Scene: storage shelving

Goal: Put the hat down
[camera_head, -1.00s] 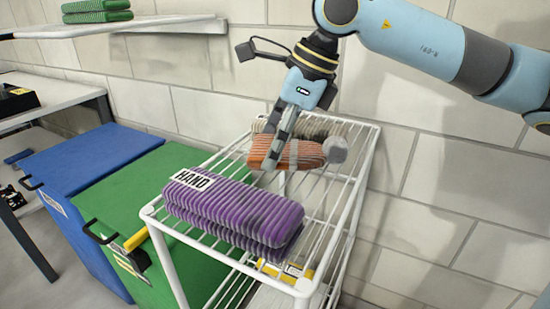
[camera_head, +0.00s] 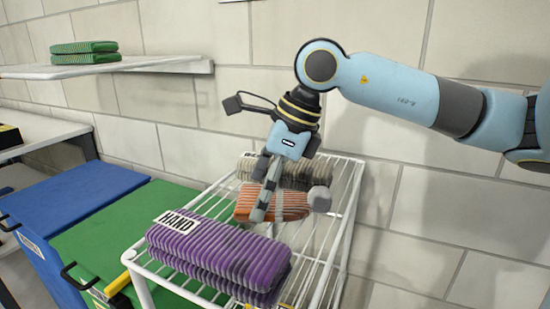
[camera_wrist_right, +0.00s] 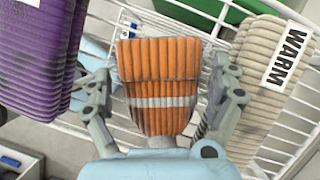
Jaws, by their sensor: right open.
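The hat (camera_head: 290,205) is an orange ribbed knit hat with a grey stripe and a grey pompom (camera_head: 319,198). It lies on the white wire rack (camera_head: 329,235), between a purple folded stack and a beige one. In the right wrist view the hat (camera_wrist_right: 158,78) fills the middle, with its pompom end towards the gripper. My right gripper (camera_head: 257,198) is over the hat. In its wrist view the fingers (camera_wrist_right: 158,88) stand open on both sides of the hat, with visible gaps. Part of the hat is hidden behind a finger in the head view. My left gripper is not in view.
The purple stack (camera_head: 220,250), labelled HAND, lies in front of the hat. The beige stack (camera_head: 288,172), labelled WARM in the wrist view, lies behind. Green (camera_head: 120,235) and blue (camera_head: 65,205) bins stand left. A wall shelf (camera_head: 140,66) holds green folded items.

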